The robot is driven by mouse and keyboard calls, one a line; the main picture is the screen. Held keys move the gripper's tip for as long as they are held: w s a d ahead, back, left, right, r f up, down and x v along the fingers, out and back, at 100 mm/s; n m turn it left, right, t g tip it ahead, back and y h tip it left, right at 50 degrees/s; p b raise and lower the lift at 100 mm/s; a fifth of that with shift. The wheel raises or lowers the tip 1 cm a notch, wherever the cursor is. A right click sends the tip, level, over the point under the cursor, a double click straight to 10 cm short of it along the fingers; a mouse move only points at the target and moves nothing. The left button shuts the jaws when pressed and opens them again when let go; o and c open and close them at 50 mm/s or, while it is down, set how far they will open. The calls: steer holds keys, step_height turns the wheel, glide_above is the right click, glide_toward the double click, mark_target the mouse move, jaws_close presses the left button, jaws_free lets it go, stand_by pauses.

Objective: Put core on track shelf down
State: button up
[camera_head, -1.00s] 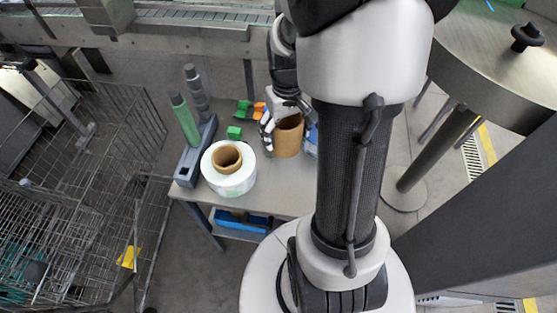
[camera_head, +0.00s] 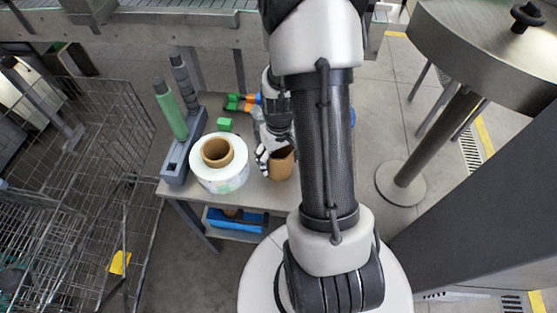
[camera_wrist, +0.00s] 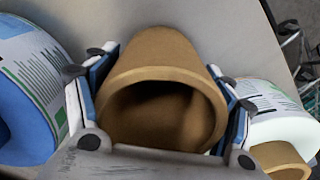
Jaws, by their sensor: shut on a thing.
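A brown cardboard core (camera_head: 281,164) is at the right of the small table in the head view. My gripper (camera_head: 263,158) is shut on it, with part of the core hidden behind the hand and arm. In the wrist view the core (camera_wrist: 162,95) lies between the two fingers of my gripper (camera_wrist: 160,112), its open end towards the camera. The head view does not show clearly whether the core touches the table top. No shelf is plainly identifiable as the track shelf.
A grey holder (camera_head: 185,150) with upright rollers stands at the table's left. A blue item (camera_head: 237,219) lies on the lower shelf. A wire cage (camera_head: 85,170) is left.

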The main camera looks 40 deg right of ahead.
steer(key=shift+f, duration=0.2)
steer(key=o, duration=1.3)
steer(key=shift+r, duration=0.1)
